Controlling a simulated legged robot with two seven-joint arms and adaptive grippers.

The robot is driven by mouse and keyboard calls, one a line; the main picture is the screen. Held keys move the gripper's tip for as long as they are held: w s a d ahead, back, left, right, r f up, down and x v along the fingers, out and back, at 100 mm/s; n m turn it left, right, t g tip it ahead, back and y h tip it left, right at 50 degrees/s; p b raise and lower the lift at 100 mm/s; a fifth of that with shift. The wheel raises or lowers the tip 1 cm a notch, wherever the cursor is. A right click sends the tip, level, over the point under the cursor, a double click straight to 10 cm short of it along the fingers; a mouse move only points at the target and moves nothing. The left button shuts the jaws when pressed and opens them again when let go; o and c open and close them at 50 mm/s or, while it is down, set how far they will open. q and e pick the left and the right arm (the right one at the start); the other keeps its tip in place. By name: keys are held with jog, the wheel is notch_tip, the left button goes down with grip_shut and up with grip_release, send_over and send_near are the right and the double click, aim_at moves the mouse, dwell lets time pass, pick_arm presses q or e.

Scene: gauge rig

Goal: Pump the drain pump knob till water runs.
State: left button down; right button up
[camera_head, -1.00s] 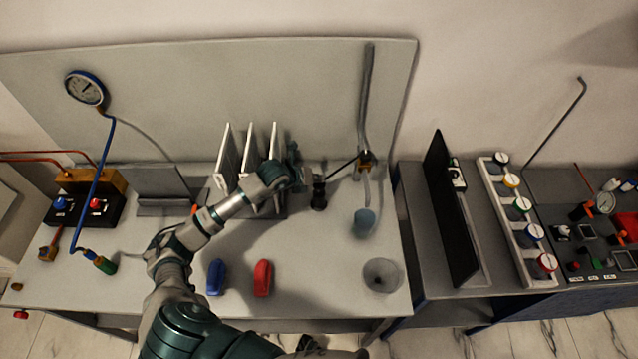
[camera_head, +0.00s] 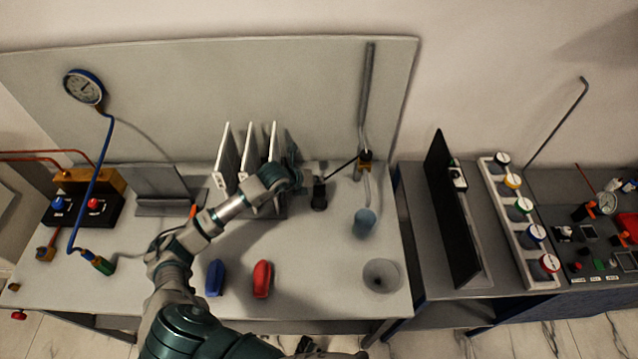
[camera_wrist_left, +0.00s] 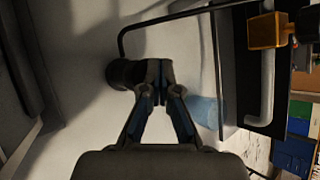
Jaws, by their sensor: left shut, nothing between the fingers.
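The black pump knob (camera_head: 319,200) stands upright on the table right of the white plates. It also shows as a round dark piece in the left wrist view (camera_wrist_left: 122,73). My left gripper (camera_head: 316,181) is shut and empty, its tips at the knob and partly covering it. In the left wrist view my closed fingertips (camera_wrist_left: 158,72) overlap the knob's edge; I cannot tell if they touch. A dark thin line runs from near the knob to a brass fitting (camera_head: 365,160) with a grey spout (camera_head: 367,188). A blue cup (camera_head: 364,222) stands below the spout. I make out no running water.
White upright plates (camera_head: 228,160) stand close left of my gripper. Blue (camera_head: 215,278) and red (camera_head: 262,279) pieces lie at the front. A round grey dish (camera_head: 382,275) is at front right. A gauge (camera_head: 84,87) hangs at left. A black panel (camera_head: 452,215) stands on the right table.

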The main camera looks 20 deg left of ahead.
pick_arm(q)
jog(key=shift+f+b, duration=0.4)
jog(key=shift+f, duration=0.25)
pick_arm(e)
jog(key=shift+f, duration=0.45)
pick_arm(q)
jog(key=shift+r, duration=0.1)
jog(key=shift+r+p, duration=1.1)
jog(key=shift+r, duration=0.6)
pick_arm(e)
jog(key=shift+w+r, duration=0.1)
jog(key=shift+r, duration=1)
pick_arm(q)
notch_tip(320, 180, up, 5)
jog(key=p, duration=0.3)
pick_arm(e)
jog(key=r, duration=0.3)
jog(key=shift+w, duration=0.2)
pick_arm(q)
jog(key=shift+d, duration=0.1)
pick_arm(e)
jog(key=shift+r, duration=0.15)
